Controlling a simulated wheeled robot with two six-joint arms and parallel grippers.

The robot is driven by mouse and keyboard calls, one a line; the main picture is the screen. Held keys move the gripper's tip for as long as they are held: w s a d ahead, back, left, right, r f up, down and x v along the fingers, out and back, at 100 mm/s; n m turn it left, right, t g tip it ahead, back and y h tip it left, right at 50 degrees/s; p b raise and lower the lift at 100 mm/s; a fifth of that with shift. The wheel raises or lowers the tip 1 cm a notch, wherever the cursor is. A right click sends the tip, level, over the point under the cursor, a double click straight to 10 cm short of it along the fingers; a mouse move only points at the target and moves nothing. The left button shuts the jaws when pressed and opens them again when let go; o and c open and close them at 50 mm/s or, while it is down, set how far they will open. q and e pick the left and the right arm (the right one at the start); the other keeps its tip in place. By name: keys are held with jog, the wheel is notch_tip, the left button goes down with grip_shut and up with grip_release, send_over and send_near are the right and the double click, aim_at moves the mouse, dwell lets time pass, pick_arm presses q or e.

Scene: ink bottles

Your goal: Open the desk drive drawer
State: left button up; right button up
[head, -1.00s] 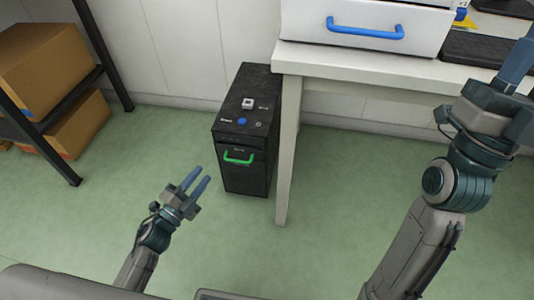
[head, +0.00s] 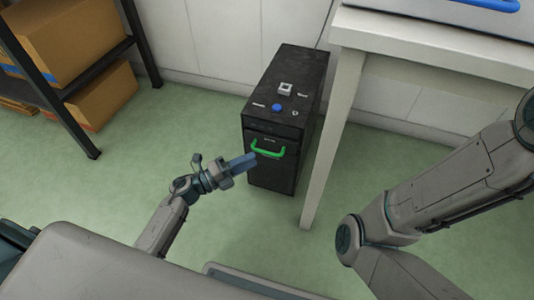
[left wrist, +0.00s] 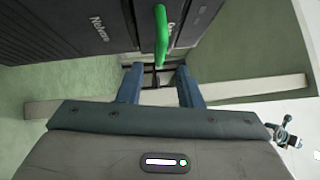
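The black desk drive unit (head: 285,85) stands on the floor beside the table leg, with its drawer front (head: 272,170) facing me. A green handle (head: 268,154) is on that front, which looks shut. My left gripper (head: 252,160) is right at the handle's left end in the head view. In the left wrist view the two blue fingers of the gripper (left wrist: 160,72) are apart, and the lower end of the green handle (left wrist: 161,35) is near the gap between their tips. I cannot tell whether they touch it. My right gripper is out of view.
A white table (head: 430,42) with a leg (head: 333,140) stands just right of the unit. A black-framed shelf (head: 135,38) with cardboard boxes (head: 75,35) is at the left. Green floor (head: 180,130) is clear between the shelf and the unit.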

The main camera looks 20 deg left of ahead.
aim_at(267, 152)
pick_arm(q)
jog(key=b+x, duration=0.1)
jog(key=x, duration=0.5)
jog(key=shift+w+d+r, duration=0.1)
jog(key=shift+w+d, duration=0.1)
jog(key=shift+w, duration=0.05)
grip_shut()
